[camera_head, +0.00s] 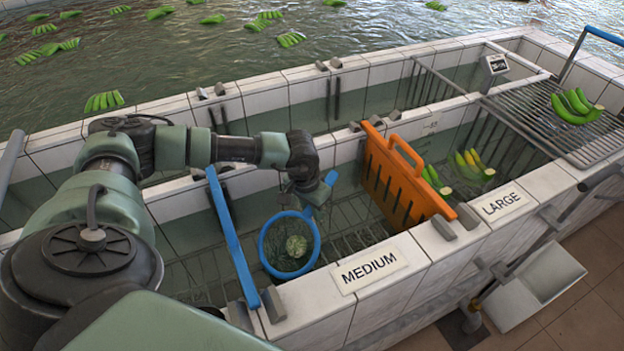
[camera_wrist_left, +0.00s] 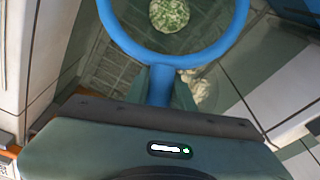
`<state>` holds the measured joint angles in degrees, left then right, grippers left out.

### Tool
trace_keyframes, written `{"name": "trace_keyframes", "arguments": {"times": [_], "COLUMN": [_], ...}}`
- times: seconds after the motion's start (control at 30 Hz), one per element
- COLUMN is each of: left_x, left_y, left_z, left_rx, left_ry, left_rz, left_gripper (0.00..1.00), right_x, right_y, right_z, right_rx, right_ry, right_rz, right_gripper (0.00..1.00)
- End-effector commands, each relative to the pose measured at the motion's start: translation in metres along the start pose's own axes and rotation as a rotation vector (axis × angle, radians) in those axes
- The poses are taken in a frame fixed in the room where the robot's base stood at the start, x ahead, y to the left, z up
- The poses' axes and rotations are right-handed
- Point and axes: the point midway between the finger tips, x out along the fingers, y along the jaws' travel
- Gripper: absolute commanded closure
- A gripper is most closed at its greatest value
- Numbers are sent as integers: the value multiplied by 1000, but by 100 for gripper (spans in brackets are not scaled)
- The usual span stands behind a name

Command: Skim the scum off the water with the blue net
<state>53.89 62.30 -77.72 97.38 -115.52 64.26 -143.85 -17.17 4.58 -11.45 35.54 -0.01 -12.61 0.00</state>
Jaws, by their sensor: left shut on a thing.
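The blue net (camera_head: 262,243) has a round hoop and is over the water of the MEDIUM compartment, between a blue bar and an orange divider. My left gripper (camera_head: 312,192) is shut on the net's handle; the hoop also shows in the left wrist view (camera_wrist_left: 125,42), with the handle between my fingers (camera_wrist_left: 160,88). A round, pale green clump of scum (camera_head: 296,246) shows inside the hoop, also in the left wrist view (camera_wrist_left: 170,14). I cannot tell whether it lies on the mesh or below it. A second pale patch (camera_wrist_left: 198,90) shows outside the hoop, right of the handle. My right gripper is not in view.
The blue bar (camera_head: 232,235) crosses the basin on the left. The orange divider (camera_head: 392,180) stands on the right. Tiled walls with a MEDIUM label (camera_head: 370,268) edge the near side. Bananas (camera_head: 473,166) lie in the LARGE compartment, and more (camera_head: 575,105) on a metal rack.

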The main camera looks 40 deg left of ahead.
Motion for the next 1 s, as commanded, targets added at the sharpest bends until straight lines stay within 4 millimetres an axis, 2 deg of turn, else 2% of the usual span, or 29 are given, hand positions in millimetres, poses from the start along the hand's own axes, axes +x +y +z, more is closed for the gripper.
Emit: {"name": "trace_keyframes", "arguments": {"times": [0.03,1.0], "left_x": [-9,-104], "left_y": [0,0], "left_z": [-2,-19], "left_rx": [0,0], "left_ry": [2,2], "left_rz": [0,0], "left_gripper": [100,100], "right_x": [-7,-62], "right_y": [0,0], "right_z": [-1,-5], "right_rx": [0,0], "right_ry": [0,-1], "right_rz": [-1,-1], "right_gripper": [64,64]}}
